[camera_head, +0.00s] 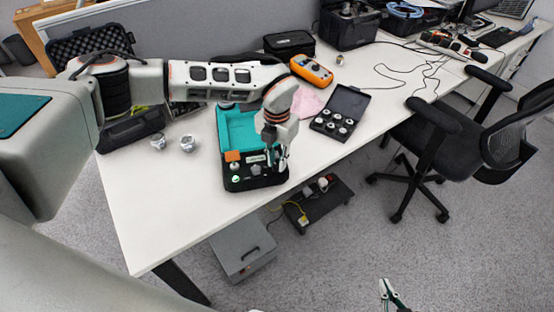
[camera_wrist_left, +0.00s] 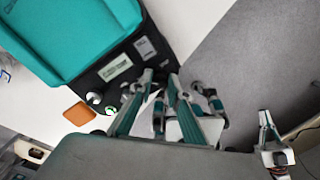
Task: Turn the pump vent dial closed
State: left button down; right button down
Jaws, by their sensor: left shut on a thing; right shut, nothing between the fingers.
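The pump (camera_head: 238,130) is a dark unit with a teal top tray, standing at the table's front edge. Its dark front panel carries small knobs and labels; it also shows in the left wrist view (camera_wrist_left: 112,50). My left gripper (camera_head: 281,160) is at the right part of this panel, pointing down. In the left wrist view its fingers (camera_wrist_left: 160,80) are close together at the panel, shut on what seems to be the vent dial. The fingers hide the dial, so its angle cannot be told. My right gripper (camera_head: 391,293) is shut and empty, low over the floor, away from the table.
An open black case of round parts (camera_head: 340,113) and an orange meter (camera_head: 311,70) stand right of the pump. Two metal fittings (camera_head: 187,143) lie left of it. A grey box (camera_head: 242,248) and dark cart (camera_head: 320,203) are below. The table's front left is clear.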

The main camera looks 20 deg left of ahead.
pick_arm(q)
jog(key=c, duration=1.9)
grip_release()
notch_tip(320, 180, up, 12)
